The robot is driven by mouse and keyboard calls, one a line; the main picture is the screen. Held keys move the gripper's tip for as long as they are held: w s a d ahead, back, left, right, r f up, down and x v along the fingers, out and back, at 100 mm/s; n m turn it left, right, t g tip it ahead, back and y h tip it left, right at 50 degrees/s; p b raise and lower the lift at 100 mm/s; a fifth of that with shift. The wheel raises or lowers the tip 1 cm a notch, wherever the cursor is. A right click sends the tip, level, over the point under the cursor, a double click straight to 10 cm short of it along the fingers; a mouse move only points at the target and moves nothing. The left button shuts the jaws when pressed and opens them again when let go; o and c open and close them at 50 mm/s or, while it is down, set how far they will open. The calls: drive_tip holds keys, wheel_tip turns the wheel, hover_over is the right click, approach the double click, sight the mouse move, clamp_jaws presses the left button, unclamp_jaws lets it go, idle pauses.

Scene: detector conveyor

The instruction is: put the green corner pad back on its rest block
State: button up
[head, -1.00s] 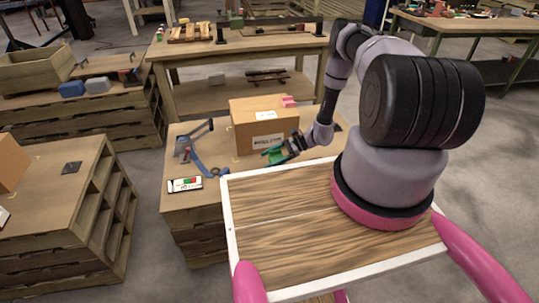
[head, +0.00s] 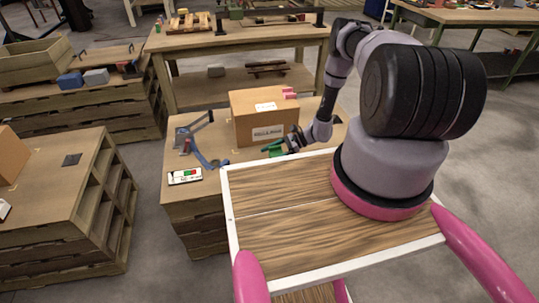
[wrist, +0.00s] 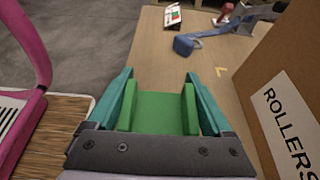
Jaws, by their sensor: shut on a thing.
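My gripper (head: 284,147) is in front of the cardboard box, over the near edge of the work table. In the wrist view its two teal fingers (wrist: 162,104) are shut on the green corner pad (wrist: 163,112), an angled piece with a flat middle and raised sides. The pad also shows in the head view (head: 272,147), partly hidden by the fingers. I cannot make out a rest block for it in either view.
The cardboard box (head: 265,113), labelled ROLLERS, stands close to the right of my gripper in the wrist view. Bare tabletop lies between.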

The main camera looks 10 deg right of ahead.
drive_tip(key=shift+f, duration=2.1)
drive_tip(key=o, duration=1.2)
drive_tip(key=v, duration=1)
drive_tip(key=shift+d+r, duration=0.1)
drive_tip(key=shift+d, duration=0.3)
